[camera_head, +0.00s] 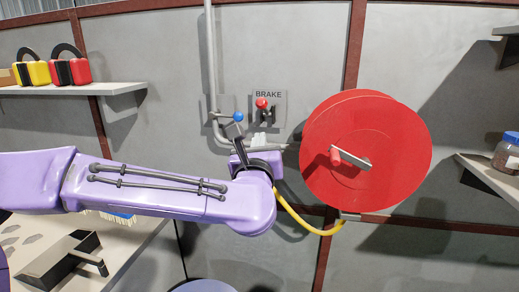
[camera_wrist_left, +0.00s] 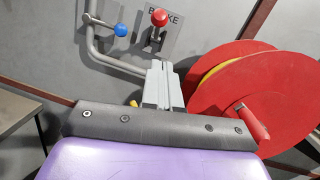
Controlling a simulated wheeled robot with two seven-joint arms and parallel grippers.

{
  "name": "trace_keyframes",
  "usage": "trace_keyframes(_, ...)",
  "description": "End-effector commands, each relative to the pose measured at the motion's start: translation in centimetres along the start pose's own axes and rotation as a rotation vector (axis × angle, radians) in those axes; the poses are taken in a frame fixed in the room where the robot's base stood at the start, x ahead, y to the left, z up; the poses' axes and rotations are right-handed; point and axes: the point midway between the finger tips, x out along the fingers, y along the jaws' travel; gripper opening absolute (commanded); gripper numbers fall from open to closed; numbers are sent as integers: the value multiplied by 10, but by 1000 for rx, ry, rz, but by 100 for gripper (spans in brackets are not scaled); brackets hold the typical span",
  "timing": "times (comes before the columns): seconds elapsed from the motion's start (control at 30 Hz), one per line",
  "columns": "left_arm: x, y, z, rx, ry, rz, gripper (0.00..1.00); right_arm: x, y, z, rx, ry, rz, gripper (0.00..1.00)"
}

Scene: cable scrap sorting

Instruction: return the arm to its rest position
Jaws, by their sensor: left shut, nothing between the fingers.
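My purple left arm reaches in from the left in the head view. Its gripper (camera_head: 260,138) is before the wall, below the BRAKE plate and left of the red reel (camera_head: 405,130). In the left wrist view the gripper (camera_wrist_left: 161,70) has its grey fingers together, with nothing held. My right gripper is not in view.
A red-knobbed brake lever (camera_head: 262,104) and a blue-knobbed lever (camera_head: 238,117) are on the wall close above the gripper. A yellow cable (camera_head: 312,227) hangs from the reel toward my wrist. Shelves (camera_head: 75,89) stand left and right, with a workbench (camera_head: 135,250) lower left.

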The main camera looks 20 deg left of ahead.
Motion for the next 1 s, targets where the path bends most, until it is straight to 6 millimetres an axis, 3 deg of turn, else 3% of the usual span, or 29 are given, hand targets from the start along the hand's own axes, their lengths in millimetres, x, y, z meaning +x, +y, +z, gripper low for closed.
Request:
trace_keyframes(0.3, 0, 1, 1, 26, -1, 2, 0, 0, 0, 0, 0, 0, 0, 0)
trace_keyframes(0.37, 0, -1, 1, 110, 0, -6, 0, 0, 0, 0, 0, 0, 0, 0)
trace_keyframes(0.47, -4, -7, -11, 441, 5, -58, 0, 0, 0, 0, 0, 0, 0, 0)
trace_keyframes(0.53, -10, -5, -62, 842, 51, -129, 0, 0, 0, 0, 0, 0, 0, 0)
trace_keyframes(0.6, -20, 6, -129, 1175, 125, -220, 0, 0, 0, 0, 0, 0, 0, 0)
trace_keyframes(0.77, -65, 46, -264, 1733, 273, -487, 0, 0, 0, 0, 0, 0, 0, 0)
trace_keyframes(0.9, -130, 100, -362, 2097, 388, -795, 0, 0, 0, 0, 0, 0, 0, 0)
trace_keyframes(1.0, -189, 146, -416, 2288, 461, -1055, 0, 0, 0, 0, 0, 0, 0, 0)
